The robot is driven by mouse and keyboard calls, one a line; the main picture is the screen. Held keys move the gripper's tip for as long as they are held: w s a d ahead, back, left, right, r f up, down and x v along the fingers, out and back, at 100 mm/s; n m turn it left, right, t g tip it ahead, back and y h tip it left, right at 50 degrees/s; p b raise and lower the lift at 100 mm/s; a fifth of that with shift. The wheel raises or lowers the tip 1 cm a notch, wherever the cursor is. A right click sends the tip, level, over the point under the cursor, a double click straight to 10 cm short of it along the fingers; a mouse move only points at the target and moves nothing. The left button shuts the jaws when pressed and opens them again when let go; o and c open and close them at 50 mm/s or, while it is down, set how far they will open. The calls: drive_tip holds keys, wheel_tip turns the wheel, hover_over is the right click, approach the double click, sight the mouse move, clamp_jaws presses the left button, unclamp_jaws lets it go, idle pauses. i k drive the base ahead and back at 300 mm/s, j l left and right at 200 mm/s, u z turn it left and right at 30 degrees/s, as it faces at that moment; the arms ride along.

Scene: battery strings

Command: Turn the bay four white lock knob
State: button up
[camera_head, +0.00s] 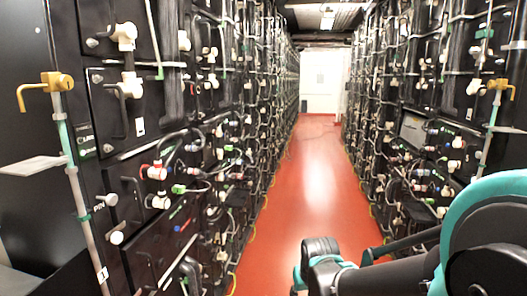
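Several white knobs stand out from the black battery racks on both sides of the aisle. On the near left rack, white knobs show at the upper front (125,36), just below it (131,84), and lower down at a small round one (117,237). A white knob (161,202) sits below a red-and-white connector (157,172). No readable bay number shows, so I cannot tell which knob is bay four's. My arm reaches in from the lower right, with a joint low in the middle, above the aisle floor. My gripper's fingers are not visible.
The red aisle floor (315,170) runs clear to a white door (320,85) at the far end. The left rack (100,130) and right rack (420,130) carry cables and handles. A yellow tap-like fitting (45,84) and a pale flat plate (32,165) jut out at near left.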

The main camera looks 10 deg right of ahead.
sight(209, 212)
drive_tip(key=i+l+u, duration=0.75)
drive_tip(key=i+l, duration=0.25)
drive_tip(key=l, duration=0.15)
drive_tip(key=i+l, duration=0.3)
drive_tip(key=i+l+u, duration=0.1)
drive_tip(key=i+l, duration=0.15)
drive_tip(key=l, duration=0.3)
drive_tip(key=i+l, duration=0.25)
drive_tip(key=l, duration=0.15)
drive_tip(key=i+l, duration=0.25)
drive_tip(key=l, duration=0.2)
